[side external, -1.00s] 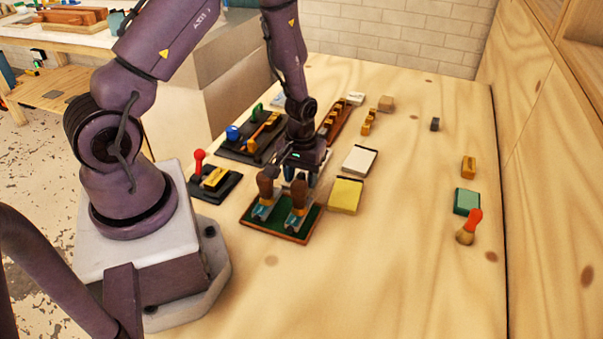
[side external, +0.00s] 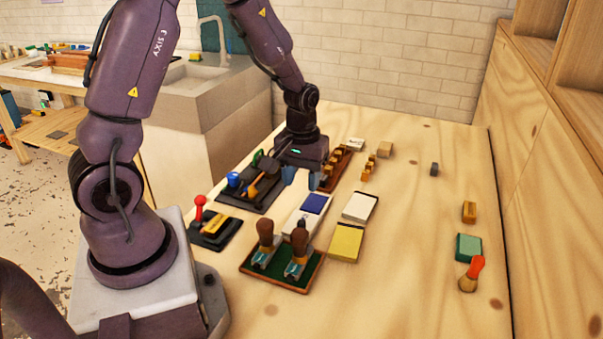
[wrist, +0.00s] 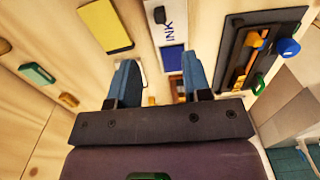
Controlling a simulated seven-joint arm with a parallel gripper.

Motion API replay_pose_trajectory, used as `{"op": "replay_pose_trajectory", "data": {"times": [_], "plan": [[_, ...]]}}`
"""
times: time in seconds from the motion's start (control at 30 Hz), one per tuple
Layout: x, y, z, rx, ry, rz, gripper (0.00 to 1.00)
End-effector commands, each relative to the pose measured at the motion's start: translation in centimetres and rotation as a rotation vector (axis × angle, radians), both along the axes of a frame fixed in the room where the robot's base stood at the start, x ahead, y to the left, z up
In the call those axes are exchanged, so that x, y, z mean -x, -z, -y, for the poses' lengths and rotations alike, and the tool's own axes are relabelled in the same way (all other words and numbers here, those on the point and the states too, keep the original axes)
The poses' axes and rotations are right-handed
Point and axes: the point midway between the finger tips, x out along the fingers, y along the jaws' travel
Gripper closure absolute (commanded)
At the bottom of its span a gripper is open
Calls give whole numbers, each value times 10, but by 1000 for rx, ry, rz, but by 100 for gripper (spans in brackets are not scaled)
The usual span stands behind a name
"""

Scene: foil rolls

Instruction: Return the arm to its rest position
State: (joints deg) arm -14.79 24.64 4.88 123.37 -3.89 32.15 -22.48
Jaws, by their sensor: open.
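My gripper (side external: 302,176) is open and empty above the table, over the far side of a white ink pad box with a blue panel (side external: 314,204). In the wrist view my gripper's two blue fingers (wrist: 166,84) are spread apart with nothing between them touching. The ink box (wrist: 169,38) shows beyond them with the word INK on it. My arm is bent, its forearm reaching down over the back part of the work area.
A green tray (side external: 252,272) holds two brown-handled stamps. A yellow pad (side external: 345,242), a white pad (side external: 360,207) and a black tray with tools (side external: 246,198) lie nearby. A red-knobbed piece (side external: 199,208) stands left. The table's right middle is mostly clear.

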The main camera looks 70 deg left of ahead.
Motion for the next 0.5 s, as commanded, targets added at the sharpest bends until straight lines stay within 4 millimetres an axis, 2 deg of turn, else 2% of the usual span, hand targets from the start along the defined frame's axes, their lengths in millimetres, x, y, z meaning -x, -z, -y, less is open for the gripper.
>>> {"op": "replay_pose_trajectory", "data": {"times": [0.17,0.5], "plan": [[0,-10,0,-1,1,1,55],[1,-10,0,1,17,-4,55]]}}
